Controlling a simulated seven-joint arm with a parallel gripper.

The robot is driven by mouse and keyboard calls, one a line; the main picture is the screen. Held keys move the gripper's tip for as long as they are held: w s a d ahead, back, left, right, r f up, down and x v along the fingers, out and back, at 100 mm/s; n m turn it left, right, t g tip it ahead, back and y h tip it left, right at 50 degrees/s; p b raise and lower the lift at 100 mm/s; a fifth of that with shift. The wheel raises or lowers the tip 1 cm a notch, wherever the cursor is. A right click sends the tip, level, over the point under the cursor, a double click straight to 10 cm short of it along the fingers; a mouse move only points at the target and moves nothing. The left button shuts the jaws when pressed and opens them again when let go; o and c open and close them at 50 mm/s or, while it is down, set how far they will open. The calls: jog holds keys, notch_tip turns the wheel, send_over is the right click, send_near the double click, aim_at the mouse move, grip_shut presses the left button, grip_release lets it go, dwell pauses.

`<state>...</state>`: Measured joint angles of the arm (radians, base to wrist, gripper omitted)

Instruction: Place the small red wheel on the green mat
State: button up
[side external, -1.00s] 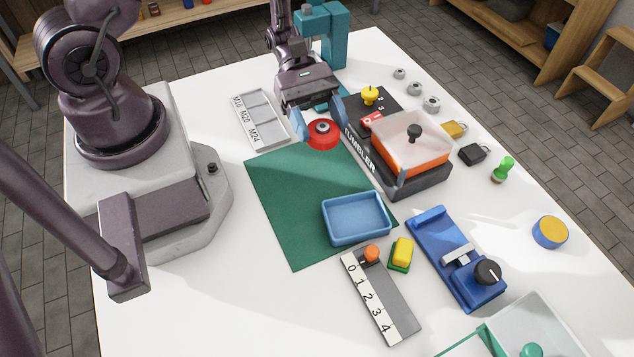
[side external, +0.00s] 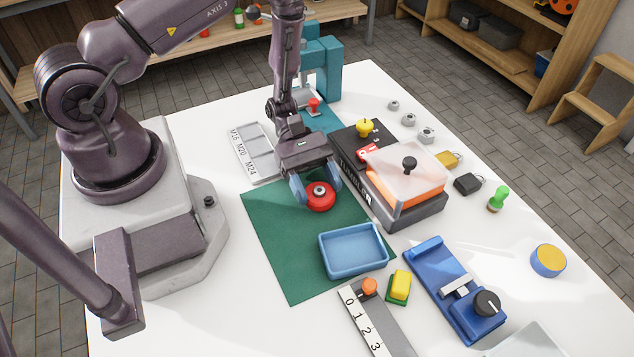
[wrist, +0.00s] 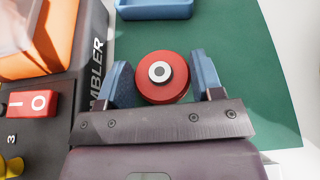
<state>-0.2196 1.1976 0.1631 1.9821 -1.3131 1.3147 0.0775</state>
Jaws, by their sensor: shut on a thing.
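The small red wheel (side external: 320,203), with a pale and dark hub, is between the blue fingers of my gripper (side external: 318,190). My gripper is shut on it, with a finger at each side. The wheel also shows in the wrist view (wrist: 144,88), lying flat with its hub toward the camera. It is over the upper part of the green mat (side external: 275,235), low down. I cannot tell whether it touches the mat.
A blue tray (side external: 352,267) stands on the mat's lower right part. The black tumbler box (side external: 395,211), with its orange part and clear cover, stands right of the mat. A grey slotted plate (side external: 258,148) lies behind it. The mat's left part is clear.

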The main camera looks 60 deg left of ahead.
jog(key=o, duration=1)
jog(key=shift+c, duration=0.2)
jog(key=shift+a+r, duration=0.1)
jog(key=shift+r, duration=0.1)
jog(key=v, duration=1.1)
jog(key=shift+a+r, duration=0.15)
jog(key=shift+a, duration=0.25)
jog(key=s+d+r+m+g+y, duration=0.1)
jog(key=d+r+m+y, duration=0.3)
jog(key=r, duration=0.5)
jog(key=d+r+m+g+y, duration=0.1)
jog(key=r+m+y, duration=0.1)
jog(key=r+m, duration=0.5)
jog(key=s+d+r+m+t+y, duration=0.2)
jog(key=s+r+m+t+y, duration=0.5)
jog(key=r, duration=0.6)
jog(key=shift+s+t, duration=0.3)
jog(key=shift+s, duration=0.15)
